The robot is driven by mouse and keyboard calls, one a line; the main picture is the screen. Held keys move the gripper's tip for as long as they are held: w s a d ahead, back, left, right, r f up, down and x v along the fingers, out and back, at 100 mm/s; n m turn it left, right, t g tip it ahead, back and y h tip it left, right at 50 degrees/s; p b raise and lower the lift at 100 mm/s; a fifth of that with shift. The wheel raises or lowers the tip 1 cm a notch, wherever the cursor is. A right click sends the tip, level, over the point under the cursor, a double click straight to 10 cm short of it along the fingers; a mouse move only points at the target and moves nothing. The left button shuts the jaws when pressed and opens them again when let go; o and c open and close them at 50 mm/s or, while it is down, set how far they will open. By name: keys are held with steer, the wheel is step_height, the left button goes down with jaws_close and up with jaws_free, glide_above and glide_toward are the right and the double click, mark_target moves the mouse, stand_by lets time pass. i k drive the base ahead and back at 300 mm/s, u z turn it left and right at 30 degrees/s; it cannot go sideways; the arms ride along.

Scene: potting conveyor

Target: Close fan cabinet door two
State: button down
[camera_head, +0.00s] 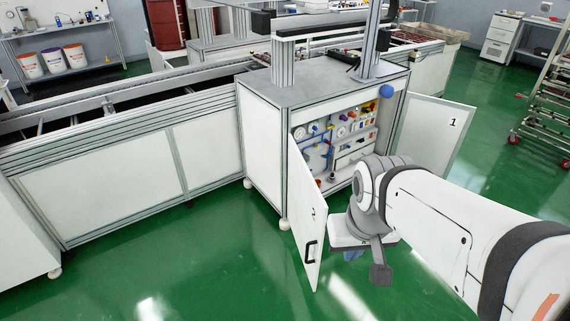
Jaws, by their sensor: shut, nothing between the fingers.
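Door two (309,226) of the fan cabinet is a white panel on the left side of the opening, standing open toward me. It has a black handle (311,250) and a dark mark, seen at a steep angle, that looks like a 2. Door one (437,131), marked 1, stands wide open on the right. The cabinet (262,148) shows valves, tubes and gauges inside. My gripper (352,256) is just right of door two, low over the floor, and looks shut and empty. Its fingertips are mostly hidden under my wrist; I cannot tell whether it touches the door.
A long conveyor (120,160) joins the cabinet on the left. A wheeled rack (546,100) stands at the right edge. A shelf with several buckets (53,61) is at the back left. The green floor (200,270) in front of and left of door two is clear.

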mark_target(308, 209)
steer(key=z, duration=0.05)
steer(key=i, duration=1)
steer(key=u, duration=0.05)
